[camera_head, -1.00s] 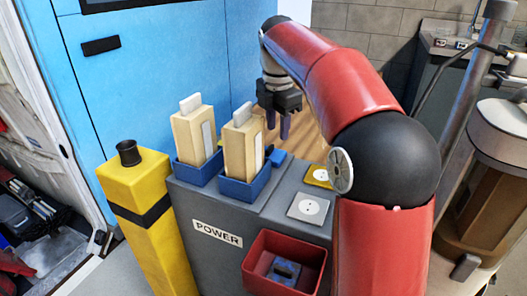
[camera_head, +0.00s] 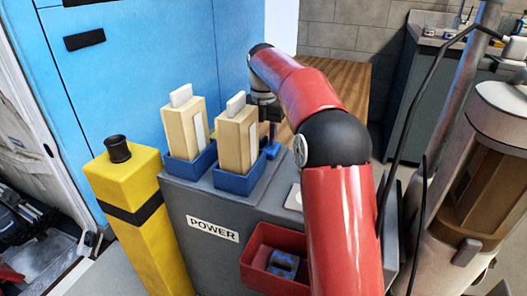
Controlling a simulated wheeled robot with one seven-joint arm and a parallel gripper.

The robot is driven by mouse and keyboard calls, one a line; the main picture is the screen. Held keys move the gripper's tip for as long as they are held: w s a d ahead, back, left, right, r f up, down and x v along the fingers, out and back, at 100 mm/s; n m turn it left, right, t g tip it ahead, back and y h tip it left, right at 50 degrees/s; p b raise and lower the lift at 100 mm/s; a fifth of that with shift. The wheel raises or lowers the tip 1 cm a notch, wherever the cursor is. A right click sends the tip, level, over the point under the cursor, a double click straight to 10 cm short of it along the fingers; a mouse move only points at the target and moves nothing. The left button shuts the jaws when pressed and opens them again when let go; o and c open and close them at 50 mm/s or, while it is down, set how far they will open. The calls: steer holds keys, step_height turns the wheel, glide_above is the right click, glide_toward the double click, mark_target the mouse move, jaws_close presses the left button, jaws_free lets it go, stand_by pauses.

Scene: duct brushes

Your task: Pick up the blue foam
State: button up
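A small blue piece (camera_head: 272,150), which looks like the blue foam, sits on the grey cabinet top just right of the right blue tray. My gripper (camera_head: 271,134) is low behind the right cream block, with its fingers at or just above this blue piece. The block and my arm partly hide the gripper, so I cannot tell whether the fingers are open or touch the piece. A blue-grey block with a dark hole (camera_head: 284,264) lies in a red bin (camera_head: 258,274) on the cabinet's front.
Two cream blocks (camera_head: 182,130) (camera_head: 232,145) stand upright in blue trays (camera_head: 184,172) (camera_head: 232,184), close left of my gripper. A yellow post (camera_head: 128,178) with a black cup (camera_head: 117,149) stands left. My arm covers the cabinet top's right side.

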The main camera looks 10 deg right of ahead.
mark_target(263, 139)
steer(key=shift+f, duration=0.3)
jaws_close()
step_height(263, 139, up, 15)
steer(key=p, duration=0.4)
stand_by(0.4)
